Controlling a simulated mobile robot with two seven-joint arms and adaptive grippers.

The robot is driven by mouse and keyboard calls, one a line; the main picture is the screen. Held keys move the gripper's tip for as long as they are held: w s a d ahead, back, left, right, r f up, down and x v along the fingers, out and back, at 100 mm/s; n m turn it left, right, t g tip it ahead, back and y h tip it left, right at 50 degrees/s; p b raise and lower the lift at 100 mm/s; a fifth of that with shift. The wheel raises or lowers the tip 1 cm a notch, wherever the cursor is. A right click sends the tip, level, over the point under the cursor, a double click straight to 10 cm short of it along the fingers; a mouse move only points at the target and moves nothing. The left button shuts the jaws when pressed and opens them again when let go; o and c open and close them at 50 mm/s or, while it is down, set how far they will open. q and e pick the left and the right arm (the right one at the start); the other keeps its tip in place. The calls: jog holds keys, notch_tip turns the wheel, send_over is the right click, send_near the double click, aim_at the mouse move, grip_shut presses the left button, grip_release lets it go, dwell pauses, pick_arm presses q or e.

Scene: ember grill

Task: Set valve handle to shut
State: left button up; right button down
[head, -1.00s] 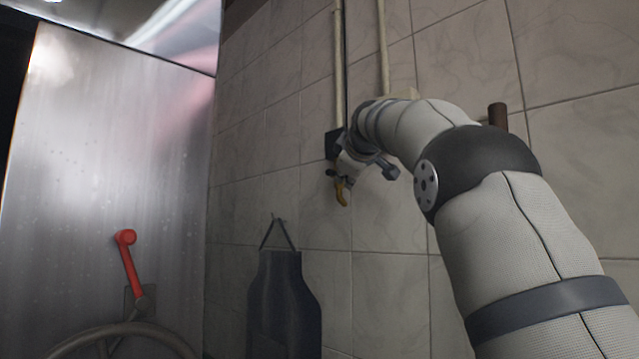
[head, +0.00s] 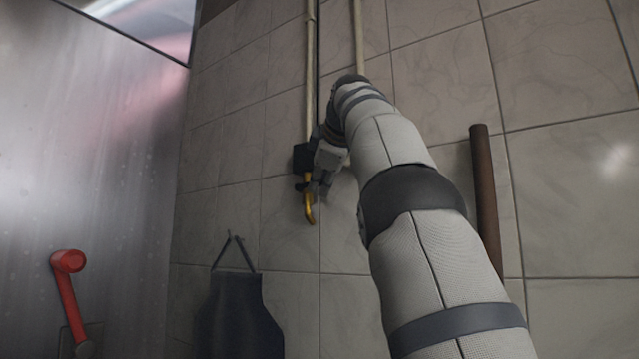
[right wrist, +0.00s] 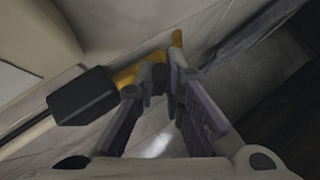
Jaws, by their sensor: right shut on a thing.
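The valve handle (head: 309,208) is a yellow lever on the tiled wall, at the lower end of a thin vertical pipe. In the head view it hangs down, nearly in line with the pipe. A dark block (head: 302,158) sits just above it. My right gripper (head: 318,192) is at the lever, and the right wrist view shows its fingers (right wrist: 165,78) shut on the yellow handle (right wrist: 128,75), whose end (right wrist: 177,40) sticks out beyond them. The dark block (right wrist: 82,97) shows left of the fingers there. My left gripper is not in view.
A dark apron (head: 238,315) hangs on the wall below and left of the valve. A red handle (head: 67,290) stands out from the metal panel (head: 90,150) at left. A brown bar (head: 486,200) is right of my arm. The wall between is bare.

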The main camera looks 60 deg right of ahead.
jog(key=shift+r, duration=0.2)
jog(key=c, duration=1.7)
grip_release()
jog(key=shift+f, duration=0.1)
jog(key=shift+o, duration=0.2)
jog(key=shift+s+a, duration=0.2)
jog(key=shift+a, duration=0.05)
jog(key=v, duration=1.1)
jog(key=shift+r, duration=0.2)
jog(key=shift+s, duration=0.15)
